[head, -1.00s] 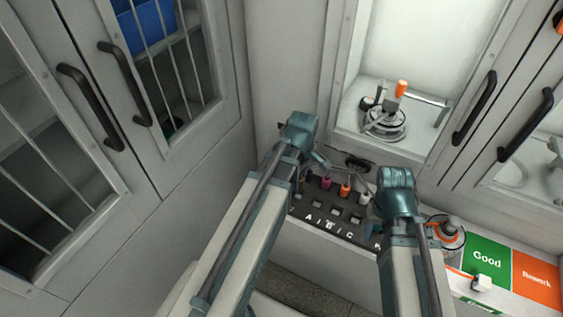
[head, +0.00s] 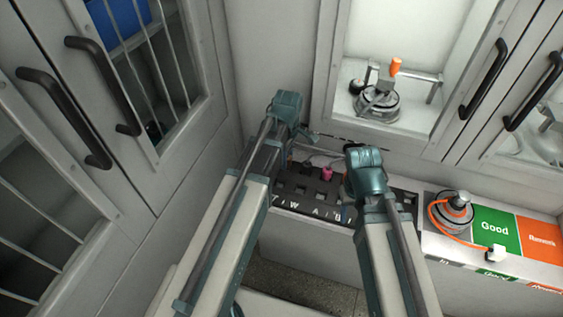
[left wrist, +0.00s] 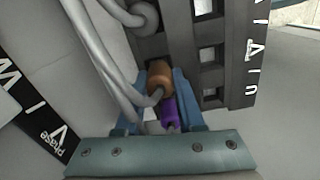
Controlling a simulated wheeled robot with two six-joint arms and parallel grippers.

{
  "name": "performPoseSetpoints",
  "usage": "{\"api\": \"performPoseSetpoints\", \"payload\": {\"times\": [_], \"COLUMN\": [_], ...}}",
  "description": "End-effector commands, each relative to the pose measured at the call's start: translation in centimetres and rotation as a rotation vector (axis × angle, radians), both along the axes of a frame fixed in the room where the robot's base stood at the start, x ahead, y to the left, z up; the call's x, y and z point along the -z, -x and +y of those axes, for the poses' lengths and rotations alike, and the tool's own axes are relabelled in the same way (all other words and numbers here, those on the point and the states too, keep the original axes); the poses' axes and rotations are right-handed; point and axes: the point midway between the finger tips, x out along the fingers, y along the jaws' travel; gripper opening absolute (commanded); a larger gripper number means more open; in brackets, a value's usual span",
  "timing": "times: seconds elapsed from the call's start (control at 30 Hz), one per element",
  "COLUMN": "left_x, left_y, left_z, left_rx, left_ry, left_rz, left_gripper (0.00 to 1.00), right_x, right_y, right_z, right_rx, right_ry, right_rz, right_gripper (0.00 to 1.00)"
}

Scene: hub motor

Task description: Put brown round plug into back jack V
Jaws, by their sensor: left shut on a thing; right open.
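The brown round plug (left wrist: 160,76) is between the blue fingers of my left gripper (left wrist: 158,95) in the left wrist view. Its front end is against or just over the dark jack board (left wrist: 183,45); I cannot tell whether it is in a jack. A purple plug (left wrist: 171,110) lies close beside it, near the right finger. Letters V and U stand along the board's edge. In the head view my left gripper (head: 295,148) is at the back left of the jack board (head: 290,205), its fingertips mostly hidden. My right gripper (head: 350,190) is open over the board's right part.
Grey cables (left wrist: 105,65) run beside the plug. A pink plug (head: 327,174) stands at the board's back. A motor with an orange cable (head: 452,212) stands right, beside the green Good area (head: 494,228) and orange Rework area (head: 540,243). Cabinet walls close in behind and left.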

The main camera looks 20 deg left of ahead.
Motion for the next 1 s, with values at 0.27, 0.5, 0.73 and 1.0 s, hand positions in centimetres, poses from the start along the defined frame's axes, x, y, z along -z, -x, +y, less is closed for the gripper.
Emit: {"api": "performPoseSetpoints", "payload": {"times": [0.27, 0.5, 0.73, 1.0], "left_x": [0.53, 0.84, 0.83, 0.61], "left_y": [0.03, 0.03, 0.03, 0.03], "left_z": [-0.31, -0.30, -0.29, -0.29], "left_rx": [-0.002, -0.002, -0.002, -0.002], "left_ry": [0.000, 0.000, 0.000, 0.000], "left_rz": [0.000, 0.000, 0.000, 0.000], "left_gripper": [0.00, 0.47, 0.67, 0.67], "right_x": [0.53, 0.84, 0.84, 0.61], "right_y": [0.01, 0.00, 0.00, 0.00], "right_z": [-0.01, 0.00, 0.00, 0.00], "right_rx": [0.000, 0.000, 0.000, 0.000], "right_ry": [0.000, 0.000, 0.000, 0.000], "right_rz": [0.000, 0.000, 0.000, 0.000], "right_gripper": [0.50, 0.50, 0.50, 0.50]}}
